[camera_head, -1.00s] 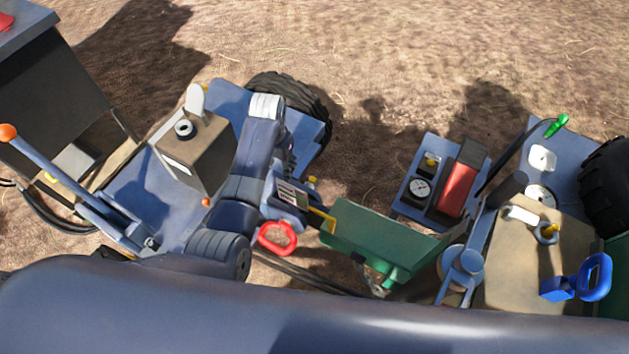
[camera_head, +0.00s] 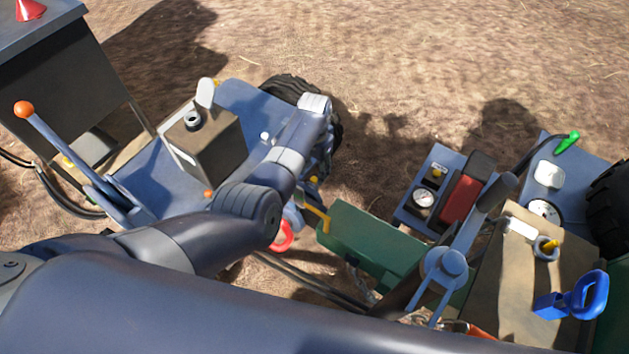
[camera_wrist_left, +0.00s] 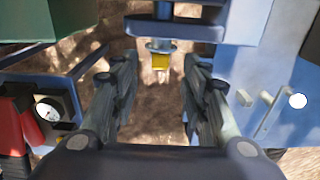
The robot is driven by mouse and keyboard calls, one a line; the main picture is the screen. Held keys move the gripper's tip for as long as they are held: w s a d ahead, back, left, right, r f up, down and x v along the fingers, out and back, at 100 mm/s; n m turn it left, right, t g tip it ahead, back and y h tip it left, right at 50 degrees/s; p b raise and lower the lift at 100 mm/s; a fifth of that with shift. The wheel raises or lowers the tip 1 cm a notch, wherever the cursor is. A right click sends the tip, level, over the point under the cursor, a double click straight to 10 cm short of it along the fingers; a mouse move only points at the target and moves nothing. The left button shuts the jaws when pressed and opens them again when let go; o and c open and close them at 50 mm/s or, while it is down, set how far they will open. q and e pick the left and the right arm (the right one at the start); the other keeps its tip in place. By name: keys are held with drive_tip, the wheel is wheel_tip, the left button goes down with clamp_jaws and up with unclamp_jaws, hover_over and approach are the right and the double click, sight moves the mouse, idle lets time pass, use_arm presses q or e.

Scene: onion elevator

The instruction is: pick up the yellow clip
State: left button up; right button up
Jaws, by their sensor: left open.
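A small yellow piece (camera_wrist_left: 160,61), which may be the yellow clip, shows in the left wrist view under a blue bar with a metal collar. It lies beyond and between the fingers of my left gripper (camera_wrist_left: 158,78), which is open with nothing between its fingers. In the head view a bent yellow piece (camera_head: 317,213) shows at the left end of the green box; I cannot tell if it is the same piece. My left arm hides most of its gripper there. My right gripper is not in view.
The green box (camera_head: 375,240) stands right of the left wrist. A red handle (camera_head: 283,238) is partly hidden by my arm. A gauge (camera_head: 424,198) and a red block (camera_head: 461,198) stand farther right. A brown box (camera_head: 203,145) stands on the blue deck at left.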

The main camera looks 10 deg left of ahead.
sight(314, 180)
use_arm(q)
drive_tip(key=f, duration=0.2)
drive_tip(key=f+b, duration=0.1)
drive_tip(key=f, duration=0.1)
drive_tip(key=shift+s+a, duration=0.1)
drive_tip(key=shift+s, duration=0.1)
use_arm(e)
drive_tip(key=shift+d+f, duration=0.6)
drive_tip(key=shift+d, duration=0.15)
use_arm(q)
drive_tip(key=shift+r, duration=0.1)
clamp_jaws()
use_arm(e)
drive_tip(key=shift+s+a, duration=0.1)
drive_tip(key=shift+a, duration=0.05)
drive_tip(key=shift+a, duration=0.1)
